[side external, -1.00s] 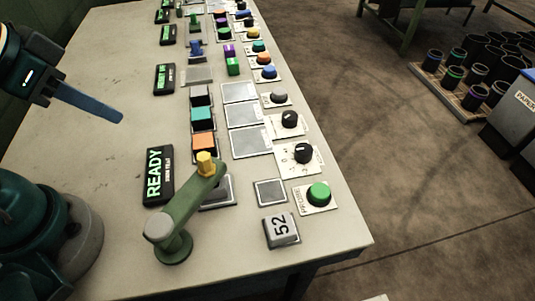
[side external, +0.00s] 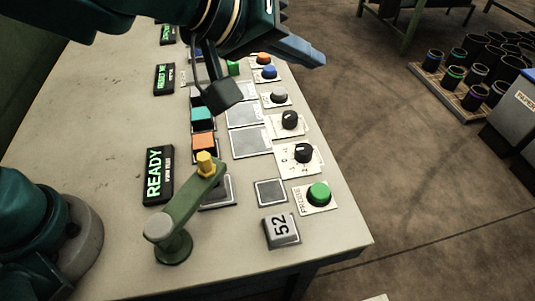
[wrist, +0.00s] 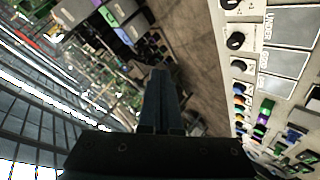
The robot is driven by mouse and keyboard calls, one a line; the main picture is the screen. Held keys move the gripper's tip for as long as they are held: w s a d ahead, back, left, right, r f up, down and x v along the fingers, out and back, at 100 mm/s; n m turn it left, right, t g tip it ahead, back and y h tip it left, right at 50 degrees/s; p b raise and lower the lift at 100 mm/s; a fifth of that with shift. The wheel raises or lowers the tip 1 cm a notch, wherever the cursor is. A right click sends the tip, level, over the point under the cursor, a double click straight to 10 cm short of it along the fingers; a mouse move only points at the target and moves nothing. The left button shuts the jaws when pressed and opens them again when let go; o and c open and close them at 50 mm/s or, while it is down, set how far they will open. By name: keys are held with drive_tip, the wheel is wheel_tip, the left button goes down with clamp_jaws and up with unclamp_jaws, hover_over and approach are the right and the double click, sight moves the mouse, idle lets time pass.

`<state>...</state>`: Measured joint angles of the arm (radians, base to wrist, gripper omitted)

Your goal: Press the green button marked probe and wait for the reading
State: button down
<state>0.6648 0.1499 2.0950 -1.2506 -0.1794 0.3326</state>
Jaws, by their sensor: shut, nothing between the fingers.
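The green button (side external: 319,194) is a round cap on a pale plate lettered PROBE, near the front right corner of the bench, in the side external view. My gripper (side external: 318,60) is shut and empty, with blue-grey fingers. In the wrist view my shut fingers (wrist: 158,80) point away from the camera, and the green button is not in view. A display (side external: 159,175) at the left reads READY in green.
A green lever post (side external: 185,215) with a yellow top stands left of the button. Black knobs (side external: 303,153), coloured blocks (side external: 203,142) and more buttons line the bench. Dark cylinders (side external: 483,60) stand on a floor pallet.

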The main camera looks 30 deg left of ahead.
drive_tip(key=m+g, duration=0.1)
drive_tip(key=g, duration=0.1)
hover_over(315, 194)
wheel_tip(315, 194, down, 7)
drive_tip(key=shift+f, duration=0.25)
drive_tip(key=shift+f, duration=0.1)
drive_tip(key=shift+f, duration=4.3)
drive_tip(key=shift+f, duration=0.15)
drive_tip(key=shift+f, duration=0.25)
